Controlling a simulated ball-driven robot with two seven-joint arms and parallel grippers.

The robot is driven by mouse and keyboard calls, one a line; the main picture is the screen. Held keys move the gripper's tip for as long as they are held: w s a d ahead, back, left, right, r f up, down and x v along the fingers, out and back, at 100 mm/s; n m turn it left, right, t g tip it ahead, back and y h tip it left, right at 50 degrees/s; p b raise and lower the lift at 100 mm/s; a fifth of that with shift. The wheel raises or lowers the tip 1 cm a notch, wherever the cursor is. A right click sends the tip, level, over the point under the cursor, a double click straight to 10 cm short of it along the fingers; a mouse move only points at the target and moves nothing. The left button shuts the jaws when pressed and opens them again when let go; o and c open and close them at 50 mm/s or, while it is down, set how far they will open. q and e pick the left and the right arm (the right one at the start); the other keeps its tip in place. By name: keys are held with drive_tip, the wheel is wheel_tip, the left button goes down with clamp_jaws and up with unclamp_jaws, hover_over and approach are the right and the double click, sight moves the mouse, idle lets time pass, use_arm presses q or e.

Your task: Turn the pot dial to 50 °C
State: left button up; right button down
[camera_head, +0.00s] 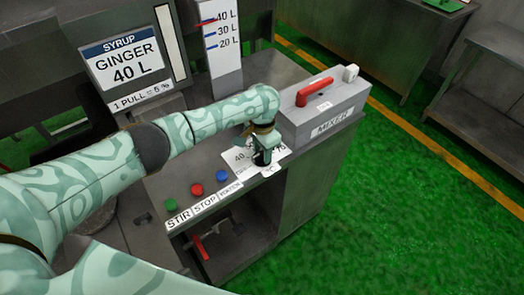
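The pot dial's white face (238,157) lies on the grey bench top, with a printed "40" and a "°C" mark showing. My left gripper (262,160) is over the dial from above and covers its middle. The knob and its pointer are hidden behind the gripper, so I cannot tell the setting. Whether the fingers are closed on the knob I cannot tell. My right gripper is not in view.
A mixer box (325,110) with a red lever (315,91) stands right of the dial. Green (170,205), red (196,190) and blue (221,175) buttons line the front edge. A syrup sign (125,62) stands at the back left. Green floor is open at the right.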

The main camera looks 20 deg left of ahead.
use_arm(q)
drive_tip(key=shift+w, duration=0.15)
clamp_jaws()
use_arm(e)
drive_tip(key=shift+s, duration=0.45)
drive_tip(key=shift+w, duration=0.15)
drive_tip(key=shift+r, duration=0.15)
